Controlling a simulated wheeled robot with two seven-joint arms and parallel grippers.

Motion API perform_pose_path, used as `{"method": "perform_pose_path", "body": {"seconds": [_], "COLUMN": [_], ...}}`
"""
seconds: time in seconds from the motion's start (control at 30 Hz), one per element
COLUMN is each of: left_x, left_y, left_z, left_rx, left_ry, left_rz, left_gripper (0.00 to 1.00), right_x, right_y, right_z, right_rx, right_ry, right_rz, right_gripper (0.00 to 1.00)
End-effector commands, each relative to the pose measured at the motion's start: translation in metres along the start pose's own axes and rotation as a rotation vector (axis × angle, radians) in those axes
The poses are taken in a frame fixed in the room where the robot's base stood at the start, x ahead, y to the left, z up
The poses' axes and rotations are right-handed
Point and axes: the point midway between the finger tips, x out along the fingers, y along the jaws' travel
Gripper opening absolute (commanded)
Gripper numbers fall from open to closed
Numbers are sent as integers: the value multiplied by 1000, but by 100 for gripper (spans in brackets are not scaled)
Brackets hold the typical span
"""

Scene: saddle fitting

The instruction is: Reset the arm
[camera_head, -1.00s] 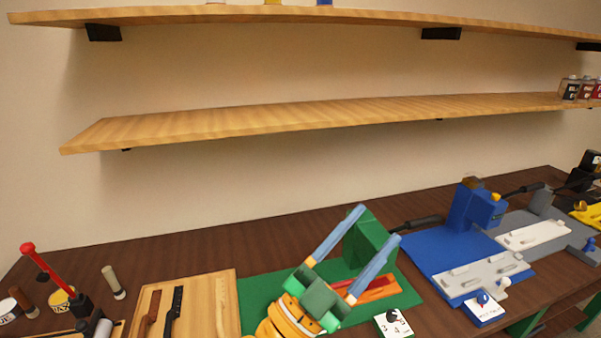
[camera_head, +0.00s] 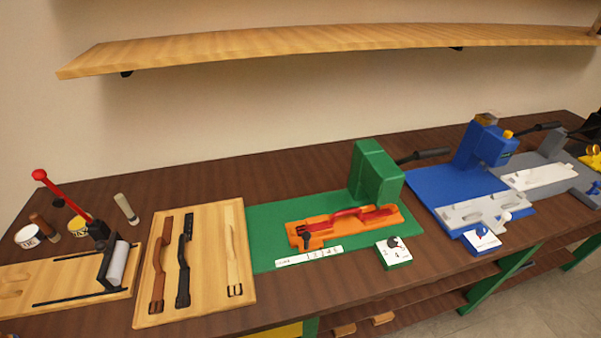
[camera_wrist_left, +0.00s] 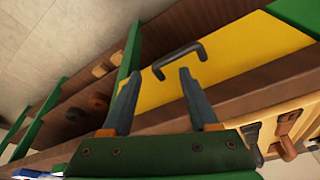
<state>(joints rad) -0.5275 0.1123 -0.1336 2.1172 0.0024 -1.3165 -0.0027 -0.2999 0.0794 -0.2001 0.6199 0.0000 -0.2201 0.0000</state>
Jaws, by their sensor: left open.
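My left gripper (camera_wrist_left: 160,100) shows in the left wrist view, its two fingers apart with nothing between them. Beyond its fingertips is a yellow drawer front (camera_wrist_left: 225,62) with a dark handle (camera_wrist_left: 180,58); I cannot tell the distance, and no contact shows. Neither gripper is in the head view now. On the bench, a red strap (camera_head: 350,216) lies in an orange fixture (camera_head: 318,231) on a green mat (camera_head: 268,222), by a green press (camera_head: 376,172).
A wooden board (camera_head: 205,212) holds brown (camera_head: 161,262), black (camera_head: 184,257) and pale straps (camera_head: 232,262). A red-handled tool (camera_head: 62,195) stands at left. A blue press (camera_head: 480,150) stands at right. A wooden shelf (camera_head: 300,48) hangs above. The bench's back strip is clear.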

Motion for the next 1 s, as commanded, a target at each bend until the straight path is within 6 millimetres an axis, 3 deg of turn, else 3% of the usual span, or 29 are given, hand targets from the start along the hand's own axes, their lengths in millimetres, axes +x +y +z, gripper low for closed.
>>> {"method": "perform_pose_path", "body": {"seconds": [0.03,0.17,0.23,0.33,0.43,0.5,0.63,1.0], "left_x": [27,90,127,180,217,228,234,232], "left_y": [1,4,6,9,11,11,11,10], "left_z": [10,39,63,111,162,189,214,217], "left_rx": [1,7,11,19,27,32,37,38], "left_ry": [-16,-48,-70,-107,-141,-157,-169,-171], "left_rz": [2,6,9,13,16,17,18,18], "left_gripper": [60,60,60,60,60,60,60,60], "right_x": [11,28,39,57,73,78,82,80], "right_y": [0,0,0,0,-1,-1,-1,-1], "right_z": [1,2,3,5,6,7,7,7], "right_rx": [0,0,0,0,0,0,0,0], "right_ry": [0,0,0,0,0,0,0,0], "right_rz": [0,0,1,1,1,1,1,1], "right_gripper": [50,50,50,50,50,50,50,50]}}
